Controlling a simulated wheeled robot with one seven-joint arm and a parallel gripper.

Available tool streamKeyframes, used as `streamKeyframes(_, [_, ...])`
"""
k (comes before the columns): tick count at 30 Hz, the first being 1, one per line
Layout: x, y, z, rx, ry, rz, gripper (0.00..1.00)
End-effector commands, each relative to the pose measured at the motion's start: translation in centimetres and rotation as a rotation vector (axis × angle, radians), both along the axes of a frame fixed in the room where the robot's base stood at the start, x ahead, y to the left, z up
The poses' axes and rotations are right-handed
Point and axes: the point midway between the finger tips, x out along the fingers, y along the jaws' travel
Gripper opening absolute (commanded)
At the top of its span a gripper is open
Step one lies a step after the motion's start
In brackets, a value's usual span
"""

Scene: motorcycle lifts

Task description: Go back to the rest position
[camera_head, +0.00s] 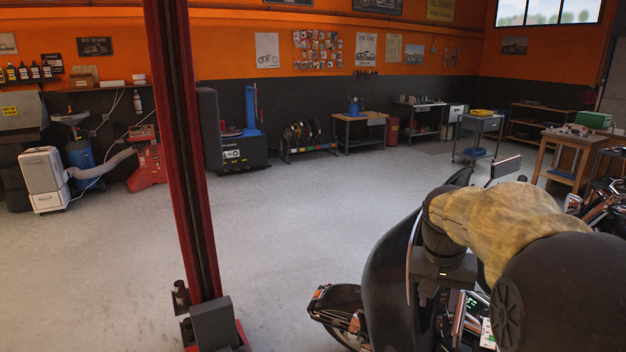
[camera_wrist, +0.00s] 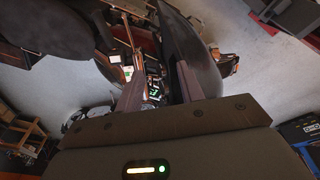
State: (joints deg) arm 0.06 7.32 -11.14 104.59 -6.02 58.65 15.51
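My arm comes in from the lower right of the head view. My gripper (camera_head: 440,290) points down over a black motorcycle (camera_head: 385,265). In the wrist view the two fingers of my gripper (camera_wrist: 160,86) stand apart, with a clear gap and nothing held between them. The black bodywork of the motorcycle (camera_wrist: 190,50) and its metal parts show beyond the fingers. I cannot tell whether the fingers touch the motorcycle. The arm hides much of it in the head view.
A red lift post (camera_head: 180,150) stands at left centre. A wooden table (camera_head: 570,145) and another motorcycle (camera_head: 600,205) are at the right. A grey cart (camera_head: 480,125) stands further back. A white machine (camera_head: 42,175) is far left. The grey floor (camera_head: 280,230) in the middle is clear.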

Motion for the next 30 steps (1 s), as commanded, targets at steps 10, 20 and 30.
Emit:
streamKeyframes(10, [-6.5, 6.7, -10.0, 0.057, -0.028, 0.272, 0.38])
streamKeyframes(20, [-12.5, 9.7, -14.9, 0.064, -0.055, 0.423, 0.38])
streamKeyframes(30, [-12.6, 9.7, -15.0, 0.064, -0.056, 0.425, 0.38])
